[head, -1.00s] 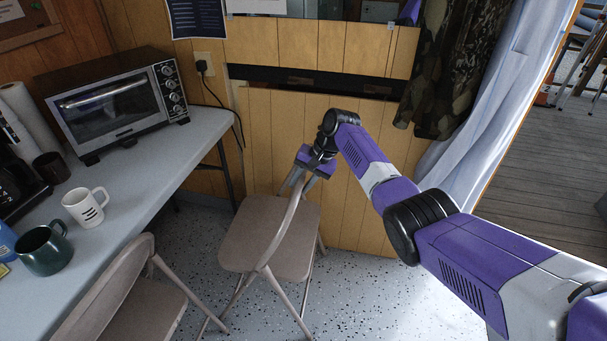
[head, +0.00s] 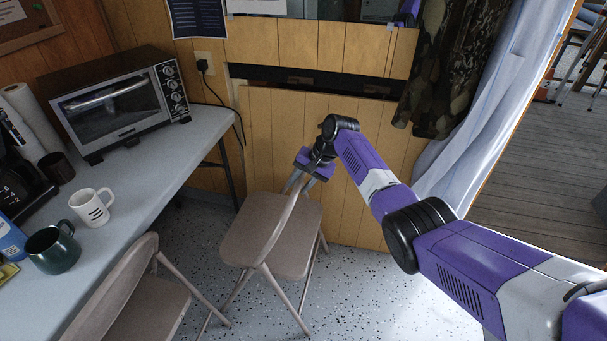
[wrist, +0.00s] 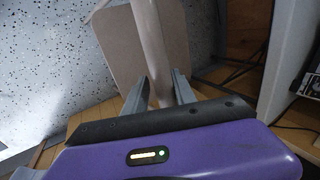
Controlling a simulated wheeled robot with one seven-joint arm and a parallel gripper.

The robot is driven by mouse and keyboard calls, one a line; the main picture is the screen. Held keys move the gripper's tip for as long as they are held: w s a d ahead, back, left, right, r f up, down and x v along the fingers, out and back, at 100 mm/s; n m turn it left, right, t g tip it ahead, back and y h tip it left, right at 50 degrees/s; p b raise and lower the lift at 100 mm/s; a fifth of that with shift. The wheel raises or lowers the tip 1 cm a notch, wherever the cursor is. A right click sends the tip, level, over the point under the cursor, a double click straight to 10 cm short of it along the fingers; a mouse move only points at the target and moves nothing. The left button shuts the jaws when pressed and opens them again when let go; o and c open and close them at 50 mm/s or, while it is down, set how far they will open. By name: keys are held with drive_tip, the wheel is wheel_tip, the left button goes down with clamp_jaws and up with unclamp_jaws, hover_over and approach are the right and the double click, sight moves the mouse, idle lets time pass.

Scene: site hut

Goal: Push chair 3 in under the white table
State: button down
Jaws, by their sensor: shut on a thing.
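A beige folding chair (head: 270,235) stands on the speckled floor to the right of the white table (head: 165,165), its seat apart from the table's edge. I see no number on it, so I cannot tell that it is chair 3. My gripper (head: 306,172) is shut on the top of its backrest. In the wrist view, the fingers of my gripper (wrist: 160,92) stand on both sides of the chair's backrest (wrist: 147,40), with the seat (wrist: 110,45) beyond. The table's underside is mostly hidden in the head view.
A second folding chair (head: 135,300) stands at the table, lower left. A toaster oven (head: 120,105), a white mug (head: 92,207) and a green mug (head: 52,250) are on the table. A wood-panelled wall (head: 345,215) is close behind the held chair. Free floor (head: 370,300) lies to its right.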

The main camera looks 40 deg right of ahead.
drive_tip(key=shift+w+d+r, duration=0.1)
drive_tip(key=shift+w+r, duration=0.1)
drive_tip(key=shift+w, duration=0.1)
drive_tip(key=shift+f+b, duration=0.4)
drive_tip(key=c, duration=0.9)
unclamp_jaws()
drive_tip(key=shift+s, duration=0.15)
drive_tip(key=shift+c, duration=0.2)
drive_tip(key=shift+s+a+f, duration=0.2)
drive_tip(key=shift+s+f, duration=0.25)
drive_tip(key=shift+f, duration=0.35)
drive_tip(key=shift+d+r, duration=0.1)
drive_tip(key=shift+r, duration=0.4)
drive_tip(key=p+v, duration=0.1)
drive_tip(key=v, duration=0.6)
drive_tip(key=shift+w+r, duration=0.25)
drive_tip(key=shift+r, duration=0.25)
